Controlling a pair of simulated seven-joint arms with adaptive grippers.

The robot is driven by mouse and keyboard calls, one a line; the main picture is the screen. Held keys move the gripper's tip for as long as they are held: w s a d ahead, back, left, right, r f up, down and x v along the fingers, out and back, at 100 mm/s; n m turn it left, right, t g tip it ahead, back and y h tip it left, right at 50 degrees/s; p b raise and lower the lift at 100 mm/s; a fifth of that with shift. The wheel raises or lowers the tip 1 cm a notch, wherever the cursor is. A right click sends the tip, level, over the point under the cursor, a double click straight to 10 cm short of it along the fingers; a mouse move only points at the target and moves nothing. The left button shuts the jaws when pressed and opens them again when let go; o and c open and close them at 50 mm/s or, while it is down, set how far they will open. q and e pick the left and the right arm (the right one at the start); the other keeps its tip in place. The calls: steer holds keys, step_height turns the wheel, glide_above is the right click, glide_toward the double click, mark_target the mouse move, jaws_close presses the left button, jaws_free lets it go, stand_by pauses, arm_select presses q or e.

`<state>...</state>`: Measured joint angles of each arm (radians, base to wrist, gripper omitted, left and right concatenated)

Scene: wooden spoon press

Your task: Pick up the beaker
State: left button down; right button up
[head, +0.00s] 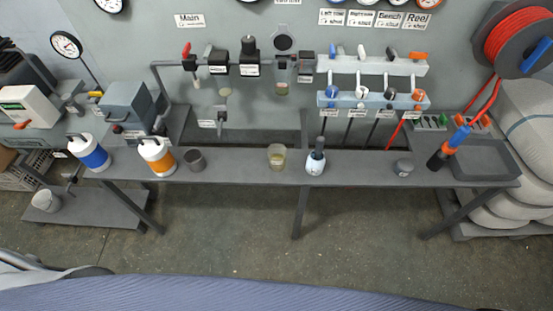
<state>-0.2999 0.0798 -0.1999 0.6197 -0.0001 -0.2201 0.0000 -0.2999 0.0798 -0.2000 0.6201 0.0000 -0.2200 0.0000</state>
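A small clear beaker (277,158) with some yellowish content stands upright near the middle of the long grey bench. It is apart from the things on either side of it. A dark grey cup (195,160) stands to its left and a white bottle with a black top (316,160) to its right. Neither of my grippers is in view, and nothing touches the beaker.
A blue-banded container (93,157) and an orange-banded container (160,160) stand on the left of the bench (235,171). A small grey jar (403,167), an orange-black nozzle (440,156) and a dark tray (484,175) are at right. Valves line the wall behind.

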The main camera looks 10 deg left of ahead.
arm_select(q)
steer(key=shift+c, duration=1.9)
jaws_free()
